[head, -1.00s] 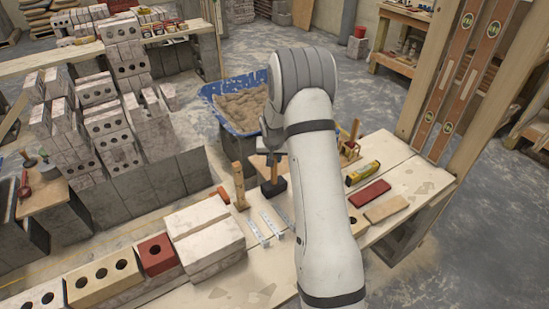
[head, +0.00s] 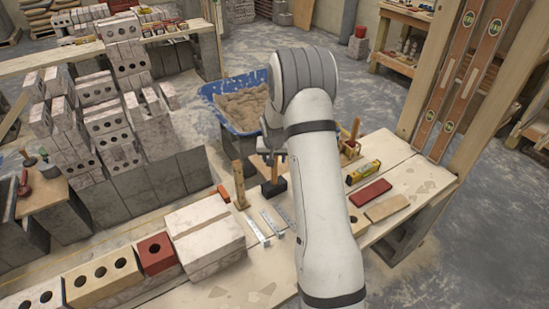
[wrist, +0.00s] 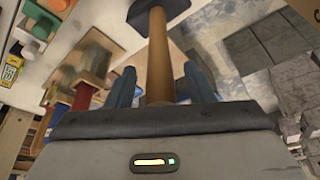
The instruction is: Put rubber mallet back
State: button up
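The rubber mallet (head: 273,188) has a black head and a pale wooden handle. In the head view it stands head down on the bench with its handle pointing up towards my gripper (head: 272,154). In the wrist view the mallet's handle (wrist: 160,55) runs between the two blue-grey fingers of my gripper (wrist: 161,86). A narrow gap shows on each side of the handle, so the fingers are open around it. My arm hides part of the bench to the right.
Metal brackets (head: 258,228) lie in front of the mallet. A wooden post (head: 239,186) stands left of it. A spirit level (head: 363,173) and a red block (head: 371,191) lie to the right. A blue tub of mortar (head: 237,116) is behind the bench.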

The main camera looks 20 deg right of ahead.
jog(key=shift+s, duration=0.1)
jog(key=s+a+r+n, duration=0.1)
jog(key=s+a+r, duration=0.3)
jog(key=s+r, duration=0.5)
jog(key=s+a+r+n, duration=0.1)
jog(key=s+a+r, duration=0.3)
jog(key=s+r, duration=0.45)
jog(key=s+a+r+n, duration=0.1)
jog(key=s+a+r, duration=0.1)
jog(key=s, duration=0.7)
jog(key=s+a+r+n+y, duration=0.1)
jog(key=s+a+r, duration=0.1)
jog(key=s, duration=0.7)
jog(key=shift+s+a+r+n+g+b, duration=0.25)
jog(key=shift+s+a+n+g+b, duration=0.15)
jog(key=shift+a, duration=0.2)
